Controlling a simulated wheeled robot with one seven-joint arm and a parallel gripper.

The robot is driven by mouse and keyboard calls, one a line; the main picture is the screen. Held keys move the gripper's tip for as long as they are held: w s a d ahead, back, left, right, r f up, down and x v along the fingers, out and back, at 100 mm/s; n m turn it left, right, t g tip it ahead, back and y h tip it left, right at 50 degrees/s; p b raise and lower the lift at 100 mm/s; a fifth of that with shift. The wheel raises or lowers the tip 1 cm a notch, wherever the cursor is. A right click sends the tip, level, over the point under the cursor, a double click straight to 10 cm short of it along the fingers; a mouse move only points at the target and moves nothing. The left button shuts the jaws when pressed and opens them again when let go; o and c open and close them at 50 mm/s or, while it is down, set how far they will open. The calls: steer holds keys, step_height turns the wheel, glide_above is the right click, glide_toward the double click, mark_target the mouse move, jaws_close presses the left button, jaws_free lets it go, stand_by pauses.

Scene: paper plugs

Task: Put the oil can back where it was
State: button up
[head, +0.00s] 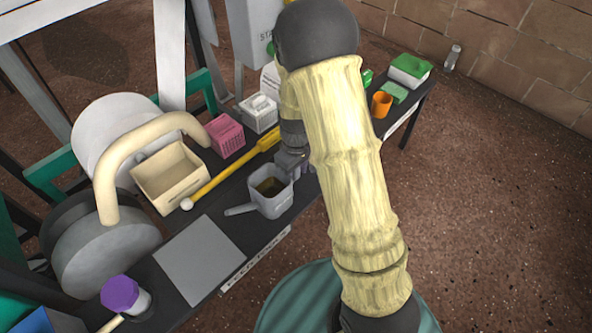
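A light grey pot or can (271,204) with a dark brown inside and a spout or handle toward the lower left stands on the dark bench; I cannot tell for sure that it is the oil can. My gripper (287,166) points down at the far right rim of this container. My own arm hides part of the gripper and what lies behind it. I cannot tell whether the fingers touch the rim, hold something, or are open. No other thing that I can name as the oil can shows.
A grey flat plate (199,260) lies front left on the bench. A cream box (168,185), a yellow rod (228,172), a pink basket (225,138) and a white basket (259,114) stand behind. An orange cup (381,105) is at the right end. A purple-capped jar (124,296) stands front left.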

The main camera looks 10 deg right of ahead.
steer(key=shift+r, duration=0.1)
step_height(320, 180, up, 12)
steer(key=p, duration=0.5)
steer(key=shift+r, duration=0.1)
stand_by(0.4)
steer(key=s+d+r+m+t, duration=0.1)
steer(key=s+r+m, duration=0.2)
steer(key=s, duration=0.3)
steer(key=s+d+r+m+t, duration=0.1)
steer(key=s+d+r+m, duration=0.1)
steer(key=s, duration=0.5)
steer(key=shift+s+d+r+m+t, duration=0.15)
steer(key=shift+d+r+m+t, duration=0.15)
steer(key=shift+r+m, duration=0.6)
